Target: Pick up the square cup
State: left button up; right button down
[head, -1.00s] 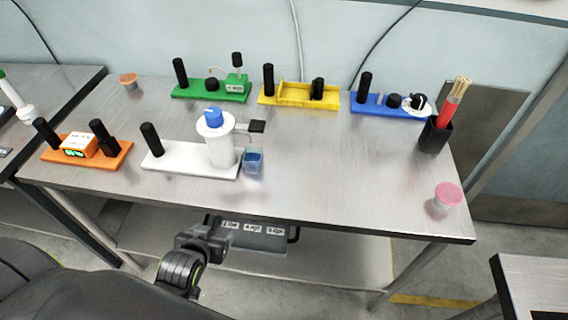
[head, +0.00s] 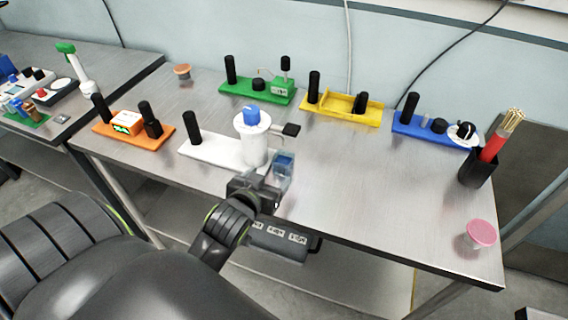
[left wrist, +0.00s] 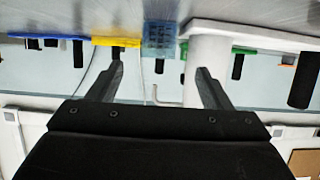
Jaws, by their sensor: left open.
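The square cup (head: 284,168) is a small clear bluish cup. It stands on the steel table next to the white dispenser module (head: 255,145), under the dispenser's dark arm. In the left wrist view the cup (left wrist: 159,38) shows upside down, beyond and between the fingertips. My left gripper (head: 268,187) is at the table's front edge, just in front of the cup, and partly covers its lower part in the head view. Its two fingers (left wrist: 158,72) are apart with nothing between them. My right gripper is not in view.
Green (head: 243,90), yellow (head: 330,112) and blue (head: 420,132) modules stand along the back. An orange module (head: 122,130) is at the left. A black holder (head: 474,168) and a pink-lidded jar (head: 481,234) are at the right. The table right of the cup is clear.

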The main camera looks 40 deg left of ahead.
aim_at(280, 166)
pick_arm(q)
jog(key=x, duration=0.4)
jog(key=shift+a, duration=0.1)
jog(key=shift+p+x, duration=0.7)
jog(key=shift+x, duration=1.95)
jog(key=c, duration=1)
jog(key=shift+c, duration=0.2)
